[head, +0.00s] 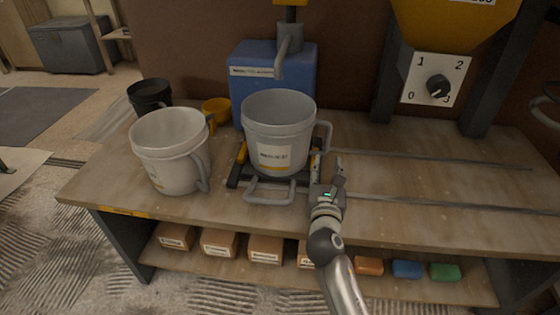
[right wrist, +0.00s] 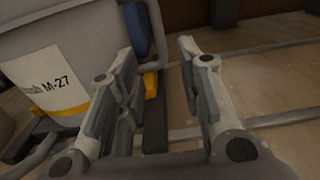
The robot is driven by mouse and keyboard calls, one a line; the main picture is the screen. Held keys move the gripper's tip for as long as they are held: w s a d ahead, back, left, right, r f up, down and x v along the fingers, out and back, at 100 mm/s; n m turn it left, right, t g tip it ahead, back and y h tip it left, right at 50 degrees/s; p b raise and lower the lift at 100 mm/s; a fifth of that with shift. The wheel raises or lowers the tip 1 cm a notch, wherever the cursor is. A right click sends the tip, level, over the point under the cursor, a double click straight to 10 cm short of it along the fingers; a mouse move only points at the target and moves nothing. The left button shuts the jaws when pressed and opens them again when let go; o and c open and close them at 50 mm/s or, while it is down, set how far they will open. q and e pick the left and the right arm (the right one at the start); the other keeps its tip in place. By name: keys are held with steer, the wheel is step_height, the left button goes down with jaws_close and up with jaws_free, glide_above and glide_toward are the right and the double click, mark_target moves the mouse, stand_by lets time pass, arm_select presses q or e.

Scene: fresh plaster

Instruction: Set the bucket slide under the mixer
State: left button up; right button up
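The bucket slide (head: 270,197) is a low dark carriage with a grey front handle and yellow-and-black sides, on rails along the bench. A grey bucket (head: 281,125) with a white label stands upright on it, in front of the blue tank's spout. The yellow machine (head: 455,22) with a dial, apparently the mixer, hangs over the bench at the right; the slide is well left of it. My right gripper (head: 328,183) is at the slide's right front. In the right wrist view its fingers (right wrist: 157,60) are apart with nothing held, beside the bucket. My left gripper is not in view.
A pale bucket (head: 172,150) stands left of the slide, with a black bucket (head: 149,96) and yellow cup (head: 216,108) behind. The blue tank (head: 250,75) is at the back. The rails (head: 440,201) run clear to the right. Boxes (head: 219,242) sit below.

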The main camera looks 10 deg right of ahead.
mark_target(272, 204)
steer(key=shift+o, duration=0.3)
